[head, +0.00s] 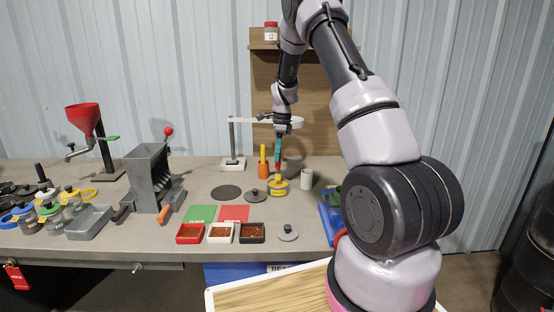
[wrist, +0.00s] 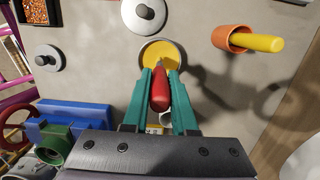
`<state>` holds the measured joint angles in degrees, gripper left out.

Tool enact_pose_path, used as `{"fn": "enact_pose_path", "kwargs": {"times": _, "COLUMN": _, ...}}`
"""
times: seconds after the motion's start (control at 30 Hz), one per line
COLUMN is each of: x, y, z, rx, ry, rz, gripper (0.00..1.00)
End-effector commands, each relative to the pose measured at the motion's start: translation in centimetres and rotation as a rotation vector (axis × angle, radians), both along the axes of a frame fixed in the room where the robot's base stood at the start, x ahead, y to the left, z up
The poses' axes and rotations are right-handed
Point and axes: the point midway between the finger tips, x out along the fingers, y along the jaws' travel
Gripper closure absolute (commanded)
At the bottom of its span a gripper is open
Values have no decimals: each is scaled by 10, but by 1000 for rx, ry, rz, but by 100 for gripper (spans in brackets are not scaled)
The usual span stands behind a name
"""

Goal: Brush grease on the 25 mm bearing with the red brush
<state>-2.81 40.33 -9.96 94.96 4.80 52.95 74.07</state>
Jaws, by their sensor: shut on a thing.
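My gripper (head: 279,137) is shut on the red brush (wrist: 159,90), with its teal fingers either side of the handle. The brush points down at the round yellow pot (head: 279,187), which also shows in the wrist view (wrist: 174,52). The brush's far end overlaps the pot's yellow top; I cannot tell how deep it reaches. A yellow-handled brush (wrist: 262,43) stands in an orange cup (wrist: 228,38) beside it. I cannot make out which thing is the 25 mm bearing.
Grey knobbed lids (head: 255,196) (head: 288,233) lie near the pot. Green (head: 200,214) and red (head: 234,213) mats and small trays (head: 190,233) of brown bits lie left. A white cylinder (head: 306,179) stands right of the pot. Blue and green fixtures (wrist: 75,115) sit at the right edge.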

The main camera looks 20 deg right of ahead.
Motion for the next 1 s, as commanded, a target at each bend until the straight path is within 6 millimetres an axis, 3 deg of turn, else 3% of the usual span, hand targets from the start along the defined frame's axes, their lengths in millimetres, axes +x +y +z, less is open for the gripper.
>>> {"fn": "enact_pose_path", "kwargs": {"times": 0.5, "x": 1, "y": 0, "z": 41, "rx": -1, "ry": -2, "rz": 2, "gripper": 100}}
{"fn": "enact_pose_path", "kwargs": {"times": 1.0, "x": 0, "y": 0, "z": 44, "rx": 0, "ry": -1, "rz": 1, "gripper": 100}}
